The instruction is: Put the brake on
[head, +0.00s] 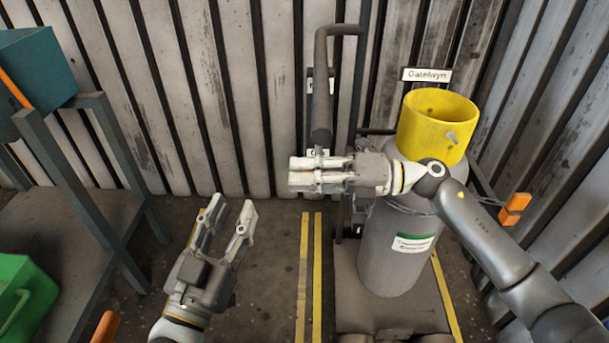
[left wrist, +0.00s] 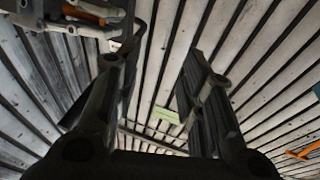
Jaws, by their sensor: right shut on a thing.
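A dark upright handle (head: 323,90) with a bent top stands left of the grey cylinder (head: 390,250). I cannot tell whether it is the brake. My right gripper (head: 305,176) lies level across the handle's lower end and is shut on it; the fingers hide the grasped part. My left gripper (head: 228,215) is open and empty, lower left of the handle and apart from it. In the left wrist view, its two fingers are spread with nothing between them (left wrist: 155,95). My right gripper (left wrist: 90,20) also shows there at the upper left.
The cylinder has a yellow collar (head: 435,125) and stands on a low platform (head: 385,318). A ribbed wall is close behind. A grey-blue frame (head: 75,195), a green bin (head: 25,300) and a teal box (head: 35,70) are at left. Yellow floor stripes (head: 310,270) run between.

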